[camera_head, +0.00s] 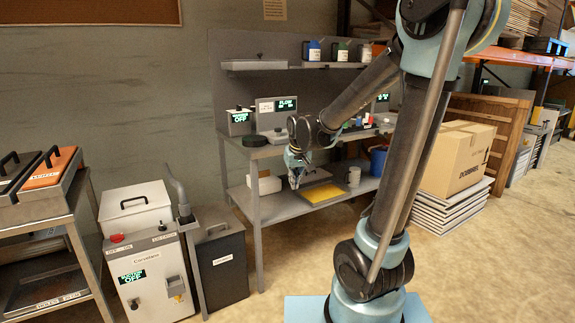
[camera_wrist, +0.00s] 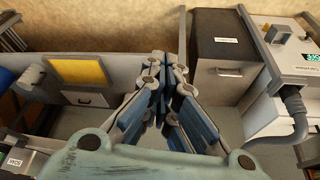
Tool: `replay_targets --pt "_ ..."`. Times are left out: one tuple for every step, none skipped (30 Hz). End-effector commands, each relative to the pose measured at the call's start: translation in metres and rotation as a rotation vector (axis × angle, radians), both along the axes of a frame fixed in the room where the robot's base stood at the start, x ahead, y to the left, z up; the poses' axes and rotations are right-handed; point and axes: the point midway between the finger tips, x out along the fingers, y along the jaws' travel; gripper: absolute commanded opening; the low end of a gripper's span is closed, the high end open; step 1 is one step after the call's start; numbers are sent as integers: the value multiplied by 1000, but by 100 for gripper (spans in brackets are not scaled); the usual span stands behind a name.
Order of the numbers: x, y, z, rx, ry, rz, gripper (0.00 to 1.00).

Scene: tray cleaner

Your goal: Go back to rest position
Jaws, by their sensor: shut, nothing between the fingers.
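My gripper (camera_head: 293,180) hangs in front of the workbench (camera_head: 258,215), between its upper top and lower shelf in the head view. In the wrist view my gripper (camera_wrist: 166,62) has its fingertips together and nothing between them. My arm reaches from the right of the head view, folded at the elbow, and hides part of the bench's right side.
A white machine (camera_head: 150,265) marked OFF and a dark bin (camera_head: 222,268) stand left of the bench. A yellow sheet (camera_head: 323,193) lies on the lower shelf. A cardboard box (camera_head: 455,158) sits on stacked panels at right. Floor in front of the bench is clear.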

Motion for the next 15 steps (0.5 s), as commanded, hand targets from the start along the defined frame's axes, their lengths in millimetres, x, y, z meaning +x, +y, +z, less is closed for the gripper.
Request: replay_targets --pt "-11 -13 2 -2 7 -13 0" --pt "-18 -20 3 -4 12 -21 0" --pt "-26 -29 4 -6 17 -29 0" --pt "-32 -35 5 -8 22 -35 0" --pt "-39 -42 5 -8 26 -43 0" --pt "-48 -50 5 -9 32 -52 0" --pt "-54 -56 5 -10 36 -59 0" --pt "-61 -62 5 -11 41 -66 0" --pt "-71 -69 5 -12 48 -74 0" --pt "-77 -74 5 -12 52 -81 0" --pt "-84 -80 4 -13 57 -87 0" --pt "-93 -86 3 -14 61 -96 0" --pt "-100 -91 2 -14 66 -103 0" --pt "-107 -96 1 -14 71 -110 0" --pt "-117 -102 -1 -15 77 -118 0"
